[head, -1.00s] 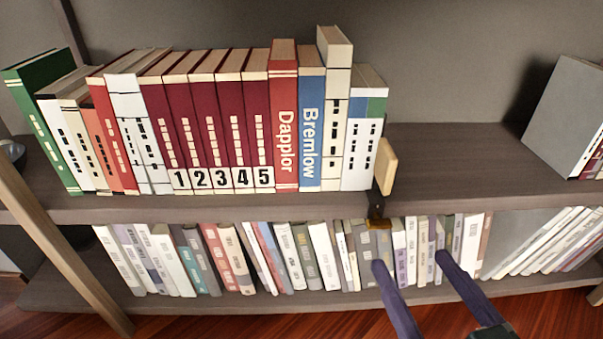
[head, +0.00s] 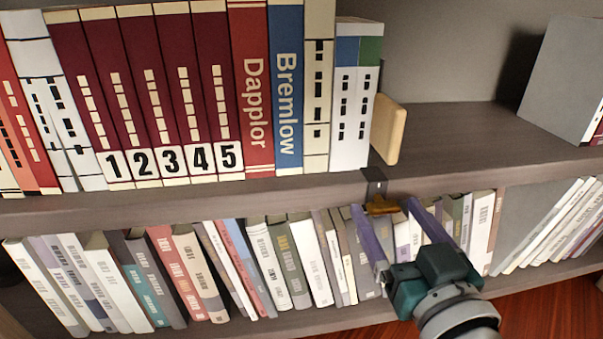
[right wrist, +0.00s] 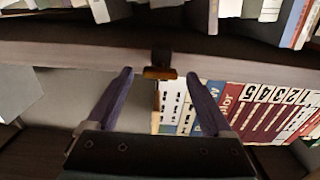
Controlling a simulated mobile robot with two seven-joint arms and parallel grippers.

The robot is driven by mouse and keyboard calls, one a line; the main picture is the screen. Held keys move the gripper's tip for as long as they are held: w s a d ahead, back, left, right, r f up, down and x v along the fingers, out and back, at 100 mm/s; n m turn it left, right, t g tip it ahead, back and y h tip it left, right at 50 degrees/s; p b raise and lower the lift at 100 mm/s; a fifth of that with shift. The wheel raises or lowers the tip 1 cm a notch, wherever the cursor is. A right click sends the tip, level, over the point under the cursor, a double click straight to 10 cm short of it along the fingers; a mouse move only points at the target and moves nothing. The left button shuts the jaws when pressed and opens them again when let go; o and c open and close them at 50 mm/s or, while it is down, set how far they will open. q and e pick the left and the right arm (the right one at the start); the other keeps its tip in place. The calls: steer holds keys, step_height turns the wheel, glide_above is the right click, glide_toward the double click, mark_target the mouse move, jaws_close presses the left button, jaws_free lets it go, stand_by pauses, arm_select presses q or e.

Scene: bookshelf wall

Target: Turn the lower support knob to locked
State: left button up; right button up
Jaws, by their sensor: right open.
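The lower support knob (head: 382,205) is a small brass-orange piece below a dark bracket (head: 374,182) on the front edge of the upper shelf. It also shows in the right wrist view (right wrist: 159,73), wide and roughly level. My right gripper (head: 384,208) has purple fingers and a teal body. It is open, with one fingertip on each side of the knob. In the right wrist view the fingers (right wrist: 160,78) are spread, with gaps between them and the knob. I cannot tell whether the tips reach its depth. My left gripper is not in view.
A pale wooden block (head: 388,130) stands above the bracket, at the end of the upper book row (head: 200,100). Lower-shelf books (head: 290,265) stand close behind the gripper. The upper shelf is bare right of the block, up to a grey book (head: 560,85).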

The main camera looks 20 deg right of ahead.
steer(key=shift+w+d, duration=0.1)
steer(key=shift+w, duration=0.3)
steer(key=shift+c, duration=0.3)
jaws_close()
